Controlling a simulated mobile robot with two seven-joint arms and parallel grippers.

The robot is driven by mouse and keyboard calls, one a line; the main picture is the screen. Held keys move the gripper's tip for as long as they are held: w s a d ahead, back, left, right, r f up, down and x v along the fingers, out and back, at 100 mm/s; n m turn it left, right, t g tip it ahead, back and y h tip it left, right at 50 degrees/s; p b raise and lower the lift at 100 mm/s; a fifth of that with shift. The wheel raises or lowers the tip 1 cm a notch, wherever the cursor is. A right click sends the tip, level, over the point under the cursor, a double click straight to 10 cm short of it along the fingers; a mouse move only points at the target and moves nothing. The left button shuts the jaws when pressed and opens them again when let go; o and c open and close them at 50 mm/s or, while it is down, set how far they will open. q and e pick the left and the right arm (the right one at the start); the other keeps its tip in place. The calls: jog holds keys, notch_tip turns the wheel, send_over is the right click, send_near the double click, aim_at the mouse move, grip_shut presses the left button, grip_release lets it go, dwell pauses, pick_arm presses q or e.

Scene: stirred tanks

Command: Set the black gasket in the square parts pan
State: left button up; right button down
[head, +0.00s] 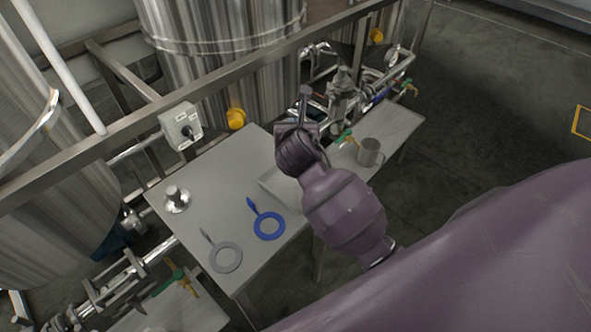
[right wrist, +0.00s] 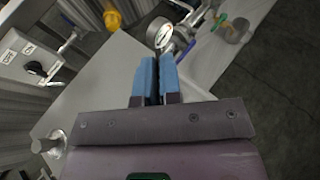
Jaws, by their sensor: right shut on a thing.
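The square parts pan (head: 271,183) is a pale, shallow tray on the grey table, partly hidden behind my right arm in the head view. My right gripper (head: 297,128) is above the table, beyond the pan, with its fingertips hard to make out there. In the right wrist view its blue fingertips (right wrist: 157,80) are close together with a thin dark strip between them. This fits the black gasket held edge-on, but its ring is not visible. No black gasket lies on the visible table top. My left gripper is not in view.
A blue gasket (head: 268,226) and a grey gasket (head: 226,257) lie on the table near its front edge. A metal fitting (head: 177,200) stands at the left and a metal mug (head: 370,152) at the right. A steel rail, pipes and tanks stand behind.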

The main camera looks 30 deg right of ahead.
notch_tip(320, 180, down, 12)
jog(key=shift+r+b, duration=0.25)
jog(key=shift+b, duration=0.85)
notch_tip(320, 180, down, 3)
jog(key=shift+f+b, duration=0.15)
jog(key=shift+b, duration=0.35)
jog(key=shift+f, duration=0.1)
jog(key=shift+f, duration=0.1)
jog(key=c, duration=1.4)
grip_release()
jog(key=shift+o, duration=0.5)
